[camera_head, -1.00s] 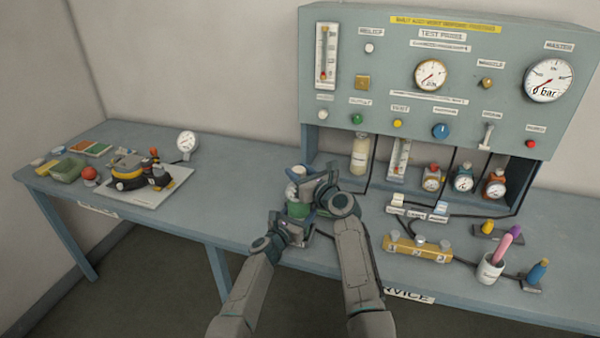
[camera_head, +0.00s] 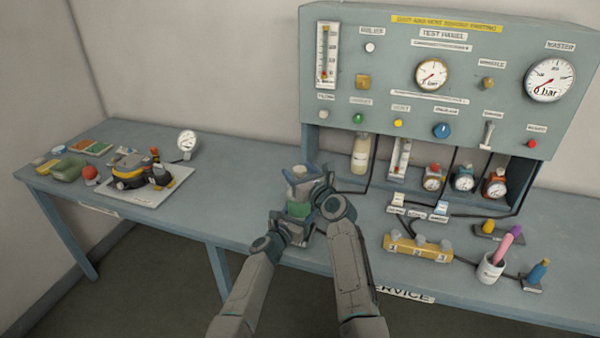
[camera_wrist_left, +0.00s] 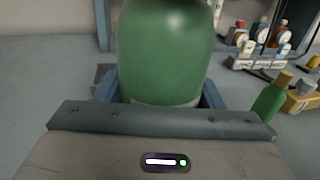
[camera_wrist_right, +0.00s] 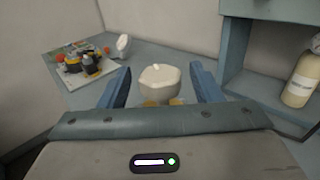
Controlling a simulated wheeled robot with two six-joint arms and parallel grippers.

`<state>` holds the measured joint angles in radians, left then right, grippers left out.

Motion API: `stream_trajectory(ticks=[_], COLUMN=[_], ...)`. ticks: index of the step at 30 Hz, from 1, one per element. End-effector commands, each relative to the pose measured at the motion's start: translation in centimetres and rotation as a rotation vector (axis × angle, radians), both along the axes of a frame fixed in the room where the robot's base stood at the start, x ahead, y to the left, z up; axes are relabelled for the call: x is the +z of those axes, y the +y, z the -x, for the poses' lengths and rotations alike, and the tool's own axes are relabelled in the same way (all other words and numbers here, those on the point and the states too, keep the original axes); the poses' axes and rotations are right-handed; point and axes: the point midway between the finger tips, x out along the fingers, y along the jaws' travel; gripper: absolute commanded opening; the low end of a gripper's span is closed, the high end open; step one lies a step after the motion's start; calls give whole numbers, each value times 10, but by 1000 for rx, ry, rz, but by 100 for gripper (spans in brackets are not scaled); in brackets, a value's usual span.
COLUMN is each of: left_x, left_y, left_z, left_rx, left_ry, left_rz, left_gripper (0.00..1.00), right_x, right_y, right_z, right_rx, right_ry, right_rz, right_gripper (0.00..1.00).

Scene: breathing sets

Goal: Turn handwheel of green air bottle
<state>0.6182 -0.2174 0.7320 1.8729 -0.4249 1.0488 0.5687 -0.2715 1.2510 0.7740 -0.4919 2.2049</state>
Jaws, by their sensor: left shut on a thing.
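The green air bottle (camera_head: 299,209) stands upright near the front edge of the bench, with its white handwheel (camera_head: 300,171) on top. My left gripper (camera_wrist_left: 160,98) is shut on the bottle's lower body, one blue finger on each side of it. My right gripper (camera_wrist_right: 161,88) is at the handwheel. In the right wrist view the white handwheel (camera_wrist_right: 160,78) sits between its two blue fingers, with a visible gap on each side. In the head view my right wrist hides part of the bottle's top.
The test panel (camera_head: 440,75) stands behind to the right. A yellow block (camera_head: 418,248) with numbered ports and a white cup of pens (camera_head: 490,270) are right of my arms. A board with a black and yellow device (camera_head: 140,175) lies far left. The bench between is clear.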

Motion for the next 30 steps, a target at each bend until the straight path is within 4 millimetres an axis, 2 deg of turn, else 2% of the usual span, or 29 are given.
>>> stream_trajectory(ticks=[5,8,15,21,30], left_x=[0,0,0,0,0], left_y=[0,0,0,0,1], left_z=[0,0,0,0,0], left_rx=[1,1,1,1,1], left_ry=[1,1,1,0,0], left_rz=[1,1,1,0,0], left_gripper=[7,7,7,7,7], right_x=[4,14,61,90,100], right_y=[0,0,0,1,1], right_z=[0,0,0,0,0], right_rx=[0,2,0,1,0], right_ry=[-2,-4,-6,-3,0], right_rz=[0,0,0,1,0], right_gripper=[59,59,59,59,59])
